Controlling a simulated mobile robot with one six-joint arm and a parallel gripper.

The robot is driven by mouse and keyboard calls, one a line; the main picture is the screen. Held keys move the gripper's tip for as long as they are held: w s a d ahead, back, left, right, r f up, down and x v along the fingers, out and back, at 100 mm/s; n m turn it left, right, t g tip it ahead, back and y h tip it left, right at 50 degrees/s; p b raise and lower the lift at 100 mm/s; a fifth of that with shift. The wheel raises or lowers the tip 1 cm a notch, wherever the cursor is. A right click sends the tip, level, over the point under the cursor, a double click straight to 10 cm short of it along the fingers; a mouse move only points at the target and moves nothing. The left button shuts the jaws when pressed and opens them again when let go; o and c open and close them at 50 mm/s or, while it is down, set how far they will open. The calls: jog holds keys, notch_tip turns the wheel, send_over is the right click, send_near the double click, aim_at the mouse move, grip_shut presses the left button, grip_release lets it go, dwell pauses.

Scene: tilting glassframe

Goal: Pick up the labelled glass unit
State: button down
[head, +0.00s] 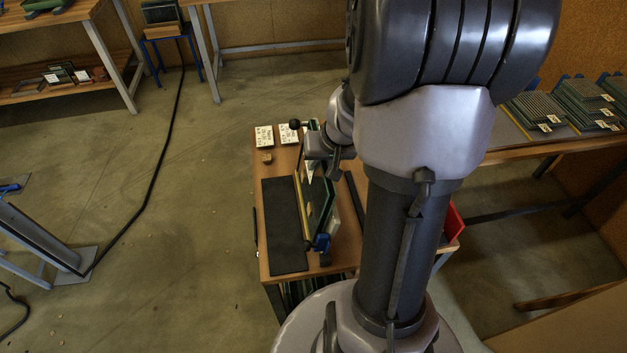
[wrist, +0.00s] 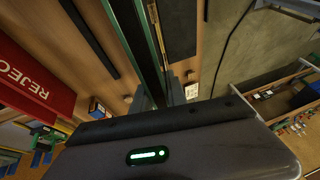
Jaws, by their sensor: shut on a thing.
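The glass unit (head: 318,200) stands on edge, leaning, on the small wooden workbench. It looks dark green, with a pale edge strip and a white label near its far end. In the wrist view its green edge (wrist: 152,45) runs up from between my fingers. My gripper (head: 318,148) is at the far upper part of the unit and is shut on it. In the wrist view my gripper (wrist: 158,98) shows mostly as its dark body, and the fingertips are partly hidden.
A black mat (head: 285,225) lies left of the unit. White cards (head: 264,136) and a small wooden block (head: 267,157) lie at the bench's far end. A red REJECT bin (wrist: 32,82) is at the bench's side. Open floor (head: 190,220) lies to the left.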

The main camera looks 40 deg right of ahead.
notch_tip(320, 180, up, 19)
jog(key=p, duration=0.9)
jog(key=shift+f, duration=0.2)
